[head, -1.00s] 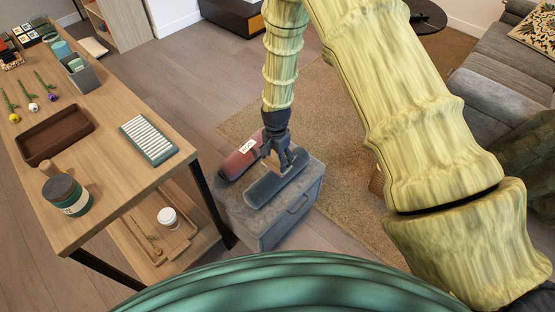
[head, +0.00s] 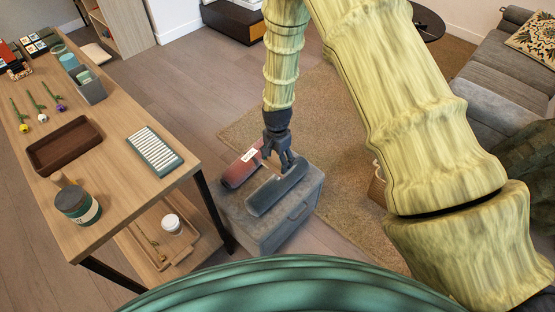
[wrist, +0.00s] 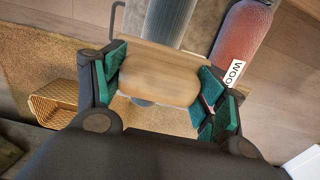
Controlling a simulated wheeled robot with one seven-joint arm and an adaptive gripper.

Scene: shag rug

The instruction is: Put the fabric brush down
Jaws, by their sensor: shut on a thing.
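The fabric brush has a long dark grey head (head: 276,190) and a pale wooden part (wrist: 158,72). My gripper (head: 280,165) is shut on the wooden part, with a green-padded finger on each side in the wrist view. The brush is at the top of a small grey cabinet (head: 262,232); whether its full length rests on the surface I cannot tell. The fingers hide some of the brush in the head view.
A red roller-shaped thing (head: 241,170) with a white label lies beside the brush on the cabinet. A wooden table (head: 117,115) with a brown tray (head: 66,146) and a jar (head: 78,205) stands left. A rug and a sofa (head: 508,70) are to the right.

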